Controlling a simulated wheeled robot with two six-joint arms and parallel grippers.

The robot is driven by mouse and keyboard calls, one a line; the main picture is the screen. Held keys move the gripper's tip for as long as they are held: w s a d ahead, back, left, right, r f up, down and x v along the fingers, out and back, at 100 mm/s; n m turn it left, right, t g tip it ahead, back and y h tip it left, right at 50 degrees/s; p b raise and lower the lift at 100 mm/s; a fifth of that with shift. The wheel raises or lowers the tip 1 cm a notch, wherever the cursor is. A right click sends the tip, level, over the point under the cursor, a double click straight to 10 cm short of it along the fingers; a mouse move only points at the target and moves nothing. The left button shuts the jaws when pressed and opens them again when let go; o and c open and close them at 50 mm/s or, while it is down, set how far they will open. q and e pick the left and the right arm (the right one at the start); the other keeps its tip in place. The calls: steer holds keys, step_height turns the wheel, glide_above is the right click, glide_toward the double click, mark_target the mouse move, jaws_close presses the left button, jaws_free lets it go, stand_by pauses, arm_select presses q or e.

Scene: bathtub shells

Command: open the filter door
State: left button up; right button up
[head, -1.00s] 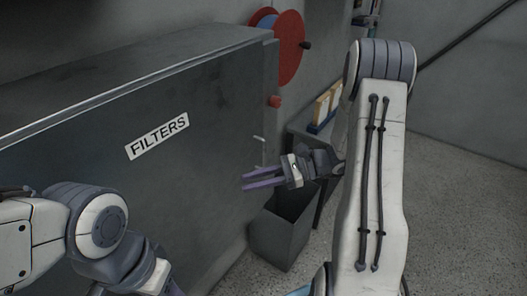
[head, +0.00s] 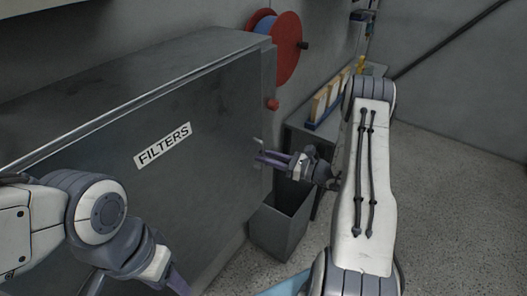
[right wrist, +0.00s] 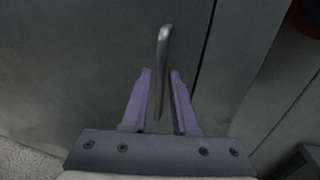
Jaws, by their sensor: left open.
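The filter door (head: 190,185) is a large dark grey panel with a white "FILTERS" label (head: 162,146), and it looks shut. Its thin metal handle (head: 257,142) is near the right edge. In the right wrist view the handle (right wrist: 163,50) runs down between the two purple fingers. My right gripper (head: 260,157) is at the handle; its fingers (right wrist: 160,75) are apart, one on each side, with gaps showing. My left gripper (head: 180,284) is low at the left, in front of the door, partly cut off by the frame's bottom edge. It is open and empty.
A grey bin (head: 280,228) stands on the floor below my right gripper. A red disc (head: 287,48) and a red knob (head: 272,104) are by the cabinet's right end. A low shelf with yellowish items (head: 325,100) is behind. Speckled floor (head: 450,200) at right is free.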

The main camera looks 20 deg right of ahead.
steer(key=shift+w+a, duration=0.35)
steer(key=shift+c, duration=0.4)
jaws_close()
stand_by(0.9)
